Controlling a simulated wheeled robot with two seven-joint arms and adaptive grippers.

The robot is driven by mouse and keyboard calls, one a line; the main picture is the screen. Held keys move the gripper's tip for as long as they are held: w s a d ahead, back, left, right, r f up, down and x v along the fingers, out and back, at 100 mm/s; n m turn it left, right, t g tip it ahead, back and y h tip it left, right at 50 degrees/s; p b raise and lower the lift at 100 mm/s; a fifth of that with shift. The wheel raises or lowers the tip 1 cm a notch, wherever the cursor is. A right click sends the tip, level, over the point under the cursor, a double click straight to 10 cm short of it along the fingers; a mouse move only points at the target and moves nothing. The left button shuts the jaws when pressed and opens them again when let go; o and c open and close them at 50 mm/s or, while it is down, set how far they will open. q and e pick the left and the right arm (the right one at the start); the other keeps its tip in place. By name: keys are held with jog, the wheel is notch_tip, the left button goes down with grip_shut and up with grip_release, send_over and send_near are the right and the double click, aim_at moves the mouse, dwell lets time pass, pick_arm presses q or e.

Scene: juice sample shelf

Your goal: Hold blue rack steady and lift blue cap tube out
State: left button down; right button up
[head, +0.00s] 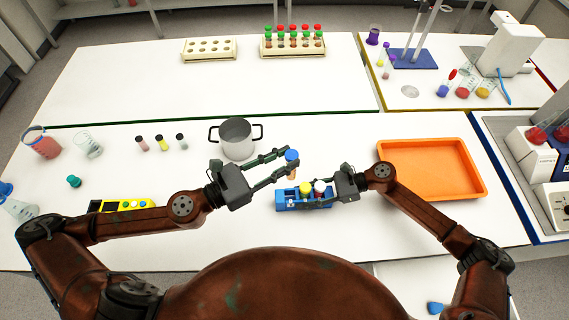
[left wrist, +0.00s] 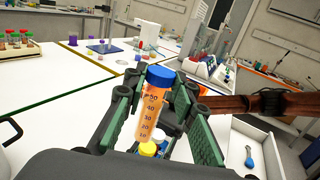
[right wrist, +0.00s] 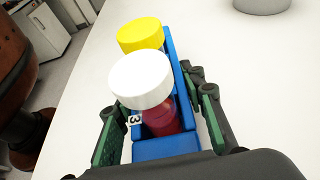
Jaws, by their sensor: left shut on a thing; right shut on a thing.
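The blue cap tube (head: 292,156) holds orange liquid and has printed volume marks. My left gripper (head: 287,163) is shut on it and holds it raised above the blue rack (head: 289,205). In the left wrist view the tube (left wrist: 150,112) stands slightly tilted between the green-lined fingers. The rack holds a yellow cap tube (head: 305,188) and a white cap tube (head: 320,186) with red liquid. My right gripper (head: 318,201) is shut on the rack from the right. In the right wrist view the rack (right wrist: 165,147) lies between its fingers.
A grey pot (head: 236,139) stands close behind my left gripper. An orange tray (head: 431,168) is to the right of the rack. A yellow rack (head: 140,204) lies at left near my left arm. Several small vials and beakers stand farther left.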

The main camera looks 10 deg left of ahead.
jog(key=o, duration=1.4)
jog(key=shift+c, duration=0.2)
jog(key=v, duration=1.2)
